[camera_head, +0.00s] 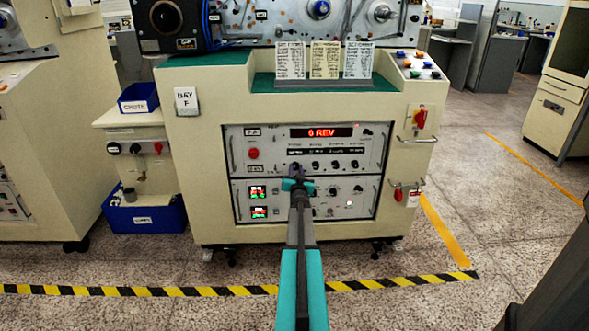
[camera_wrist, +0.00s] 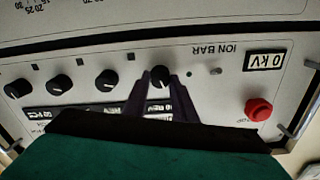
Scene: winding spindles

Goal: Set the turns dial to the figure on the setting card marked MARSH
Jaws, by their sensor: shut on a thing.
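A red display (camera_head: 323,132) on the upper panel (camera_head: 372,140) reads 0 REV. A row of black dial knobs (camera_head: 335,164) runs beneath it; their labels are too small to read. My gripper (camera_head: 296,172) hides the leftmost knob of that row. In the wrist view, which sees the panel upside down, its dark fingers are shut around a black knob (camera_wrist: 160,77), one on each side. Other knobs (camera_wrist: 106,80) stand free beside it. Three setting cards, left (camera_head: 290,60), middle (camera_head: 325,60) and right (camera_head: 359,60), stand on the console; their titles and figures are not legible.
A red button (camera_wrist: 259,109) and a 0 kV display (camera_wrist: 265,59) sit near the held knob. A lower panel (camera_head: 283,211) with small displays lies beneath. Panel handles (camera_head: 380,149) stick out at the sides. Striped tape (camera_head: 150,290) crosses the clear floor.

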